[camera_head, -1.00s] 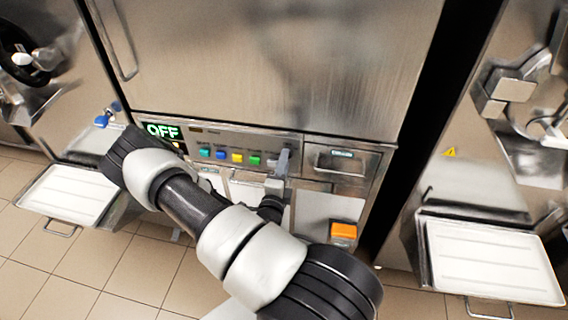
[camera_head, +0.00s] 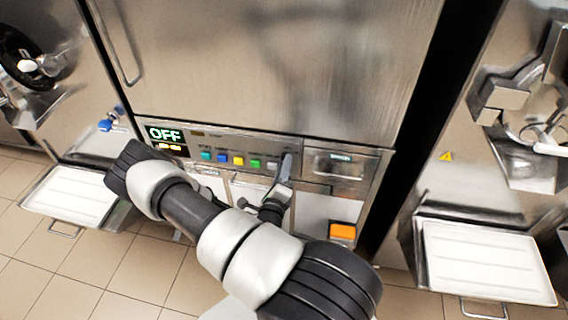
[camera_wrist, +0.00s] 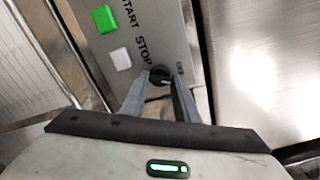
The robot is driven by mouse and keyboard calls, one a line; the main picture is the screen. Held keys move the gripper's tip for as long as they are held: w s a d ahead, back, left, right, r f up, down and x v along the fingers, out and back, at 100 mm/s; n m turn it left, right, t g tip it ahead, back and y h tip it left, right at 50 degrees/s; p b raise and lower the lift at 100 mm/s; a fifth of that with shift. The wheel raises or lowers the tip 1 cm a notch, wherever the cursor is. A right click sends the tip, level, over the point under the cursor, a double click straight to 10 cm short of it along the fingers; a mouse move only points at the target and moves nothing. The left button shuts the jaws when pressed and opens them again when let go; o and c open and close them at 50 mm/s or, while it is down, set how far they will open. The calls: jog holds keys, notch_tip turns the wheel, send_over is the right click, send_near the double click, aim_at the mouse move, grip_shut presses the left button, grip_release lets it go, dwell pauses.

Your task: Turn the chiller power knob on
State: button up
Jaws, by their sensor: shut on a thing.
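The chiller power knob (camera_wrist: 159,76) is a small dark round knob at the end of the control panel, beside the STOP label in the wrist view. My gripper (camera_wrist: 161,84) has its two fingers on either side of the knob and is shut on it. In the head view my gripper (camera_head: 286,168) reaches the right end of the button row, and the knob is hidden there. The chiller display (camera_head: 165,136) reads OFF in green.
Several coloured buttons, including a yellow one (camera_head: 238,160), line the panel left of my gripper. An orange block (camera_head: 342,232) sits below right. White trays stand at the left (camera_head: 72,194) and right (camera_head: 488,262). A recessed handle (camera_head: 339,164) is right of the panel.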

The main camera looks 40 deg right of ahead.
jog(key=shift+m+p, duration=2.9)
jog(key=shift+m, duration=3.5)
jog(key=o, duration=1)
jog(key=shift+o, duration=0.2)
jog(key=shift+s+a, duration=0.1)
jog(key=v, duration=1.7)
jog(key=shift+b, duration=0.45)
jog(key=shift+a, duration=0.15)
